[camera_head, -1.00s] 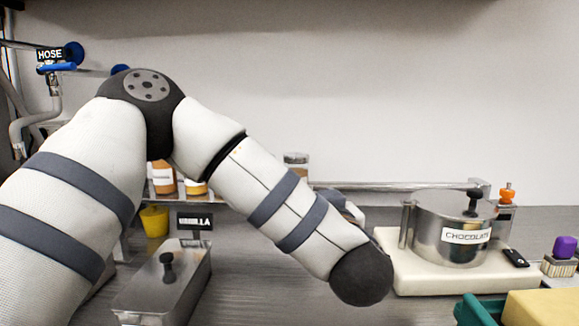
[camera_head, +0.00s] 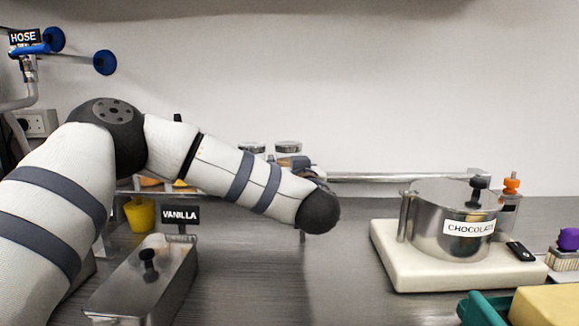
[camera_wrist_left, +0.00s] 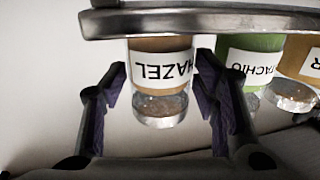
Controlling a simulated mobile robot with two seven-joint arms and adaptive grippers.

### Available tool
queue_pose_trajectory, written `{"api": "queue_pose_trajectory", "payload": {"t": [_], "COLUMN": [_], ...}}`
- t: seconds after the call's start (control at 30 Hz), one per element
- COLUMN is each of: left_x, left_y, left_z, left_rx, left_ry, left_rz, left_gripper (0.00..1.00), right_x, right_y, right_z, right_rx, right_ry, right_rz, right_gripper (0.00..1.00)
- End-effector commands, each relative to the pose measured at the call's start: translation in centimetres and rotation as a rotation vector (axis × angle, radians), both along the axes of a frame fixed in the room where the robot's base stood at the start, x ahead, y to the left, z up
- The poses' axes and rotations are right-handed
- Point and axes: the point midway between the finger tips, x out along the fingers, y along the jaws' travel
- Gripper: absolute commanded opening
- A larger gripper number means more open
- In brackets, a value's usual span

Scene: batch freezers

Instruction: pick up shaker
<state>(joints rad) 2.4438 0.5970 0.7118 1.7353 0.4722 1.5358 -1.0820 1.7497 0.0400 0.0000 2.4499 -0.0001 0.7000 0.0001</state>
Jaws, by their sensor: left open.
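In the left wrist view a jar-like shaker with a HAZEL label (camera_wrist_left: 160,72) appears upside down, with brown contents and a clear end. My left gripper (camera_wrist_left: 161,84) is open, with one dark finger on each side of this shaker; I cannot tell whether either touches it. A green shaker labelled as pistachio (camera_wrist_left: 256,62) and another brown shaker (camera_wrist_left: 300,68) stand beside it. In the head view my left arm hides most of the shaker row, and only a couple of jar tops (camera_head: 288,147) show above it. My right gripper is not in view.
A metal shelf edge (camera_wrist_left: 200,20) runs close along the shakers. A steel CHOCOLATE pot (camera_head: 447,225) stands on a white base at right. A VANILLA-signed steel container (camera_head: 150,280) is at left. The counter between them is mostly clear.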

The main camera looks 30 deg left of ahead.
Motion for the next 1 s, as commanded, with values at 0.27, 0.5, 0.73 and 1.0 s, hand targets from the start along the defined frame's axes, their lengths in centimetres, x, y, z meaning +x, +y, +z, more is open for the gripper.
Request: {"api": "queue_pose_trajectory", "payload": {"t": [0.27,0.5,0.73,1.0], "left_x": [-0.1,-0.1,-0.1,-4.2], "left_y": [-0.1,-0.1,-0.1,-2.9], "left_z": [0.2,0.3,3.0,10.1], "left_rx": [0.000,0.000,0.002,0.003], "left_ry": [-0.003,-0.003,-0.011,-0.023], "left_rz": [0.000,0.000,0.000,-0.003], "left_gripper": [0.22,0.22,0.22,0.22], "right_x": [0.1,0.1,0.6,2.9], "right_y": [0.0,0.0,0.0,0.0], "right_z": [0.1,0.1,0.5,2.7], "right_rx": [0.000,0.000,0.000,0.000], "right_ry": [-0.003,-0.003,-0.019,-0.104], "right_rz": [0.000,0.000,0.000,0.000], "right_gripper": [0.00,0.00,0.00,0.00]}}
